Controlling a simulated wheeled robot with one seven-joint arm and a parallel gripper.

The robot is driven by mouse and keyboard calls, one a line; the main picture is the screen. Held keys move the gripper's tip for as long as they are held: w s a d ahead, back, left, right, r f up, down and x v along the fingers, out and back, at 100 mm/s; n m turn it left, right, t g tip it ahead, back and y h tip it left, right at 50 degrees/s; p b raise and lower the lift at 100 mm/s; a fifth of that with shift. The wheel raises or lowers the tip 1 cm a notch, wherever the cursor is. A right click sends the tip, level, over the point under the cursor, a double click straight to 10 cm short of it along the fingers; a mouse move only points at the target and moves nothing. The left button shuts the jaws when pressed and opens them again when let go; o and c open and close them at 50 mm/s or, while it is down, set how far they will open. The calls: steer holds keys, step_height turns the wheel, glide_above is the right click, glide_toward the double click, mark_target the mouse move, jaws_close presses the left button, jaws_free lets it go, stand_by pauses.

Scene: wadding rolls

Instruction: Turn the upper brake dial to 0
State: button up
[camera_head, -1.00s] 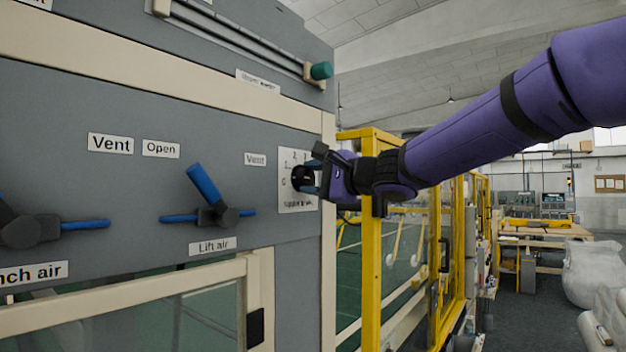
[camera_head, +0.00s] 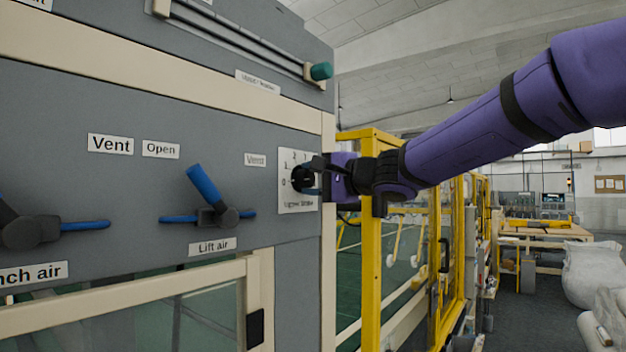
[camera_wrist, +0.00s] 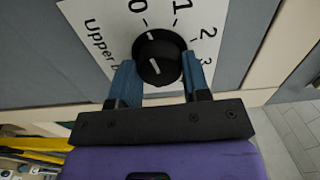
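The upper brake dial (camera_wrist: 160,58) is a round black knob on a white plate marked 0, 1, 2 and 3. In the wrist view its white line points up and slightly left, toward the 0. My gripper (camera_wrist: 160,66) has one blue finger on each side of the knob, seemingly touching it, and looks shut on it. In the head view the dial (camera_head: 302,179) sits on the white plate (camera_head: 297,206) near the right edge of the grey panel. My gripper (camera_head: 318,180) reaches it from the right and hides part of the plate.
Blue lift air levers (camera_head: 208,212) stand out from the panel left of the dial. A yellow frame (camera_head: 371,250) stands close under my wrist. A green-ended cylinder (camera_head: 321,71) is above.

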steer(key=o, duration=0.4)
steer(key=shift+s, duration=0.1)
steer(key=v, duration=1)
steer(key=shift+s+d, duration=0.2)
steer(key=shift+d, duration=0.1)
steer(key=shift+f, duration=0.1)
